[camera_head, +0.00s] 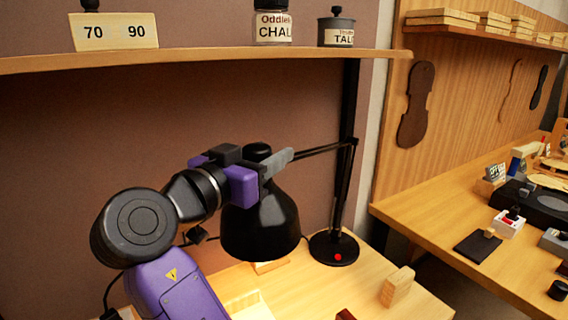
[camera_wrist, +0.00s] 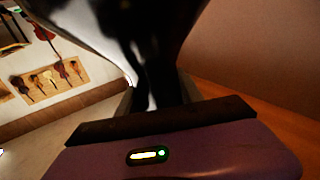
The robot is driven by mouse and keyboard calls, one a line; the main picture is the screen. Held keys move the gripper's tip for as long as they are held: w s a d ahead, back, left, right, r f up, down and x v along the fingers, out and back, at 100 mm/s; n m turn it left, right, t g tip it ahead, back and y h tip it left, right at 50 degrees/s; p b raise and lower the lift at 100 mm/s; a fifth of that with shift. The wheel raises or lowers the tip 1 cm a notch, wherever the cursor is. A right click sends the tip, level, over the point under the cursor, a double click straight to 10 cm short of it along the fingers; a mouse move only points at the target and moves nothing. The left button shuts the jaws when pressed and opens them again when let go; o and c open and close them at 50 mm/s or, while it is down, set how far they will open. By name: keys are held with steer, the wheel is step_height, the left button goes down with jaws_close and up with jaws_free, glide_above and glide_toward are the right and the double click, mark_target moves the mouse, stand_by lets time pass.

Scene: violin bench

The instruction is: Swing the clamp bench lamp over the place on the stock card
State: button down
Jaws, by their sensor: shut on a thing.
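The black clamp bench lamp has its shade (camera_head: 262,228) hanging over the left part of the bench, opening downward. Its thin arm (camera_head: 345,185) rises from a round base (camera_head: 334,250) with a red button. My gripper (camera_head: 284,158) is shut on the lamp at the top of its head, where the arm meets the shade. In the wrist view the dark, glossy lamp shade (camera_wrist: 140,40) fills the upper middle, close to the fingers. A pale flat thing (camera_head: 246,302) lies below the shade, partly hidden by my arm; I cannot tell whether it is the stock card.
A wooden block (camera_head: 397,287) stands on the bench right of the lamp base. A shelf (camera_head: 200,58) with jars (camera_head: 336,28) and a number sign (camera_head: 115,31) runs above. A second bench (camera_head: 470,225) with tools stands right, across a gap.

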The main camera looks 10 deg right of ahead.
steer(key=shift+a+f, duration=0.1)
steer(key=c, duration=0.8)
jaws_free()
steer(key=b, duration=0.2)
glide_above(239, 217)
